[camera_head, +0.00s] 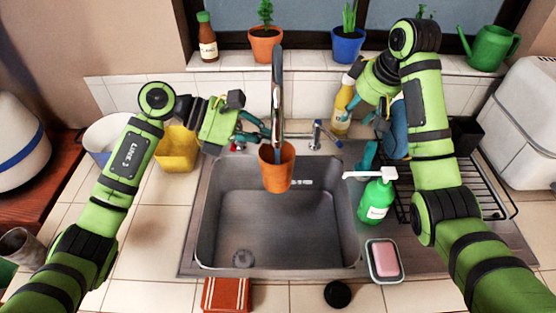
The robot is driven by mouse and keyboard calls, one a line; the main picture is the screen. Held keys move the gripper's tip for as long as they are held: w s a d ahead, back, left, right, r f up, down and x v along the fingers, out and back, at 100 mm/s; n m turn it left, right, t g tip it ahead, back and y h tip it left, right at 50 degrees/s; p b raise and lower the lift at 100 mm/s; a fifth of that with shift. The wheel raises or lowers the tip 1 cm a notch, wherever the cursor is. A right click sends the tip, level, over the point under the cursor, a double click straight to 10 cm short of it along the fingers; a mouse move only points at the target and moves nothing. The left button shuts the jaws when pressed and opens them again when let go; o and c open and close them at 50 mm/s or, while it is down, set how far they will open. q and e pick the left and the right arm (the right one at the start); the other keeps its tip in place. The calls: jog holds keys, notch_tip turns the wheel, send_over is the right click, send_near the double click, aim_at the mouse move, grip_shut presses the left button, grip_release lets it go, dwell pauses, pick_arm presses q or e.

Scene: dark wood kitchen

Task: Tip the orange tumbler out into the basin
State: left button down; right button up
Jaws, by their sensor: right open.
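The orange tumbler (276,170) hangs upright, slightly tilted, over the back of the grey metal basin (275,235), just below the faucet (278,90). My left gripper (262,133) reaches in from the left, with its fingers at the tumbler's rim. It appears shut on the tumbler, though the faucet and the rim partly hide the fingertips. The inside of the tumbler is mostly hidden, so I cannot tell its contents. The basin floor looks empty apart from its drain. My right gripper (366,112) is open and empty behind the basin, near a yellow bottle (342,108).
A green soap dispenser (376,200) stands at the basin's right, near a pink soap dish (384,260) and a black dish rack (475,190). A yellow container (176,150) is at the left. A red cloth (227,295) lies at the front. Potted plants line the sill.

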aim_at(338, 139)
pick_arm(q)
jog(key=w+a, duration=0.2)
jog(key=a, duration=0.5)
jog(key=shift+d, duration=0.1)
pick_arm(e)
jog(key=shift+d+r, duration=0.1)
jog(key=shift+r, duration=0.05)
jog(key=x, duration=1.2)
jog(key=shift+s+f, duration=0.2)
